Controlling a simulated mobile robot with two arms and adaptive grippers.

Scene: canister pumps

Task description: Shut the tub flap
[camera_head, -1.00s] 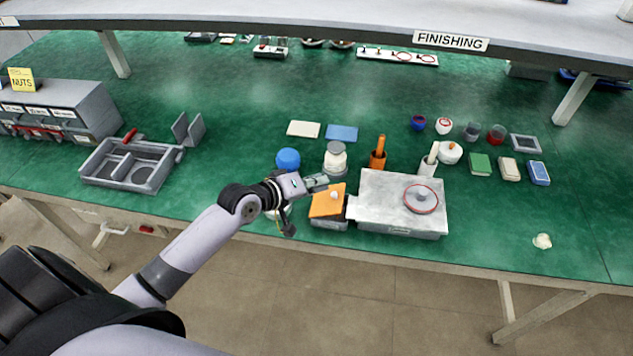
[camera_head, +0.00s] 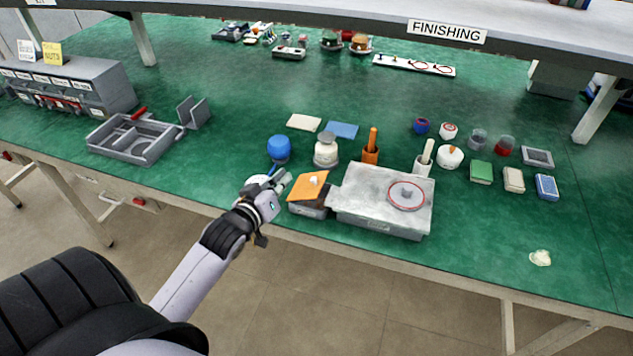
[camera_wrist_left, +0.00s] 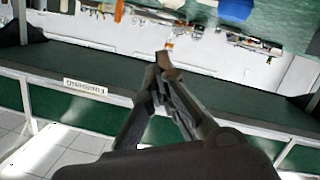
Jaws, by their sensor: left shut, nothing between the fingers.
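The tub (camera_head: 312,211) is a small dark grey box near the front edge of the green bench. Its orange flap (camera_head: 304,190) with a white knob (camera_head: 315,180) slopes above it, the far side higher. A dark gap shows under the flap on the right, so it looks partly raised. My left gripper (camera_head: 284,178) is just left of the flap, fingers shut and empty. Whether it touches the flap is unclear. In the left wrist view the closed fingertips (camera_wrist_left: 165,68) point towards the bench and shelf, and I cannot make out the tub there. My right gripper is not in view.
A grey metal box (camera_head: 360,190) with a red-ringed disc stands close right of the tub. A blue-lidded jar (camera_head: 279,150), a white jar (camera_head: 326,150) and an orange cup (camera_head: 371,155) stand behind. A white dish (camera_head: 256,181) is partly hidden by my gripper.

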